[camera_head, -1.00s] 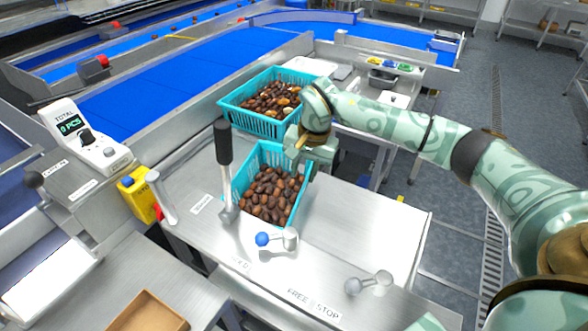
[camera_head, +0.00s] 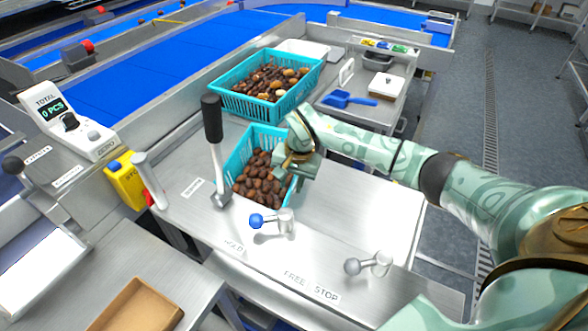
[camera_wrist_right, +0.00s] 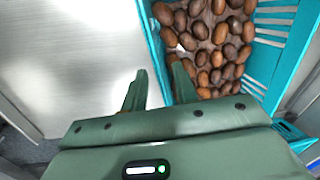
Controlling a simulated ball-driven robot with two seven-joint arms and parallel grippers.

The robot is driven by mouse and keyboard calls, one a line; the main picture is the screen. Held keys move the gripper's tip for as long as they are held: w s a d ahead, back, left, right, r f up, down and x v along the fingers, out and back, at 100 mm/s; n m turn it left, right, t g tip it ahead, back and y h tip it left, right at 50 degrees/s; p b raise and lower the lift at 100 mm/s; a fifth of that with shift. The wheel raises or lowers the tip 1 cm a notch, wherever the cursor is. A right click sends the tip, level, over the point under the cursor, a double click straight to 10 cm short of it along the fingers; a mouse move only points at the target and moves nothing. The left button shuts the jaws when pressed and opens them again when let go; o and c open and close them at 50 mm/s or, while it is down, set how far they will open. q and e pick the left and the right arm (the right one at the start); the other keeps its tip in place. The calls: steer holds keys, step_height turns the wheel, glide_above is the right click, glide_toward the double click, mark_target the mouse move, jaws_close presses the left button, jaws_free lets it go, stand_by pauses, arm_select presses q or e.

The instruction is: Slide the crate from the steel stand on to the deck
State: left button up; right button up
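A blue-green slatted crate (camera_head: 237,160) of brown dates sits on the steel surface in the middle of the head view. My right gripper (camera_head: 297,170) is at its right wall, covering part of that side. In the right wrist view, the crate's wall (camera_wrist_right: 151,40) runs between the two fingers of my right gripper (camera_wrist_right: 158,88). One finger is outside the crate, the other inside over the dates. The fingers are apart, with a gap beside the wall. A second blue-green crate (camera_head: 257,110) of mixed dates stands behind. My left gripper is not in view.
A black-handled lever (camera_head: 213,130) stands at the crate's left. A blue-knobbed lever (camera_head: 271,221) and a grey-knobbed one (camera_head: 368,264) are in front. The bare steel top (camera_head: 365,215) right of the crate is clear. A blue scoop (camera_head: 347,99) lies on the back-right bench.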

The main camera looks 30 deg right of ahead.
steer(key=f, duration=0.3)
steer(key=f+b, duration=0.1)
steer(key=shift+w+a+f, duration=0.3)
steer(key=shift+f, duration=0.1)
jaws_close()
stand_by(1.1)
